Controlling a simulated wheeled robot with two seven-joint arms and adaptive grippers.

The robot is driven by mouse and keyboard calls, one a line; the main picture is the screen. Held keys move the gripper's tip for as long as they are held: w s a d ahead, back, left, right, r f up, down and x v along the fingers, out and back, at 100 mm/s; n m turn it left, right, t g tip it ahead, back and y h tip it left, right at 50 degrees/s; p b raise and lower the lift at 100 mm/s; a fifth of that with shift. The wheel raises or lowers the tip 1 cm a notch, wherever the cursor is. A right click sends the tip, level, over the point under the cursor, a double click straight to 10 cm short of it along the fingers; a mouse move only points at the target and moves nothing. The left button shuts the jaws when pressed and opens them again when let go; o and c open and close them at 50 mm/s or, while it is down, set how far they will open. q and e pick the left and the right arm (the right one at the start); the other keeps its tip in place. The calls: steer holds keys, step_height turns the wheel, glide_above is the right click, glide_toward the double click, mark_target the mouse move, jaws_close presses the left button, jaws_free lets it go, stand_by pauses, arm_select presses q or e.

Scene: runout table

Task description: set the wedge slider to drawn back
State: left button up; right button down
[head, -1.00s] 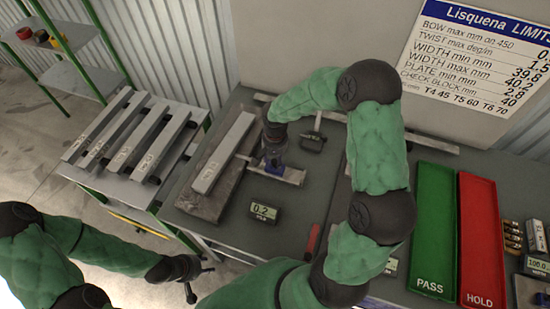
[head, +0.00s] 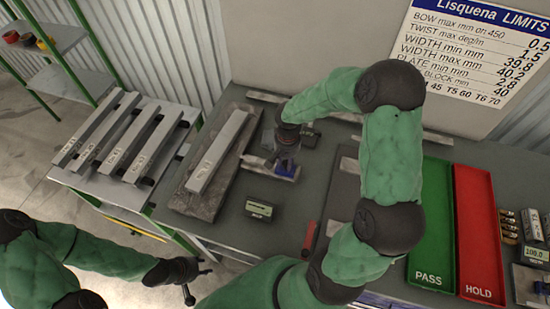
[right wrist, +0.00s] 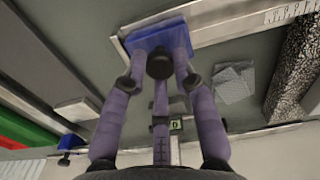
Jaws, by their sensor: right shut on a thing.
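The wedge slider has a blue block (head: 288,166) on a pale metal strip (head: 258,163), right of the long bar (head: 217,150). The blue block (right wrist: 140,37) sits near the strip's right end in the head view. My right gripper (head: 287,148) reaches down to it from above, and in the right wrist view its fingers (right wrist: 162,62) are closed on the blue block. My left gripper (head: 190,280) hangs empty at the lower left, its fingers spread, away from the slider.
The bar lies on a dark stone plate (head: 190,202). A small gauge display (head: 260,209) stands in front of the slider. A rack of several bars (head: 120,135) is at left. Green PASS (head: 431,225) and red HOLD (head: 477,225) trays are at right.

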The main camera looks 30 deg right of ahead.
steer(key=shift+s+d+r, duration=0.1)
steer(key=shift+s+d, duration=0.05)
steer(key=shift+d, duration=0.15)
steer(key=c, duration=1)
jaws_free()
steer(key=shift+s+d, duration=0.1)
steer(key=shift+d, duration=0.05)
steer(key=shift+r, duration=0.2)
step_height(320, 180, up, 12)
steer(key=shift+f, duration=0.2)
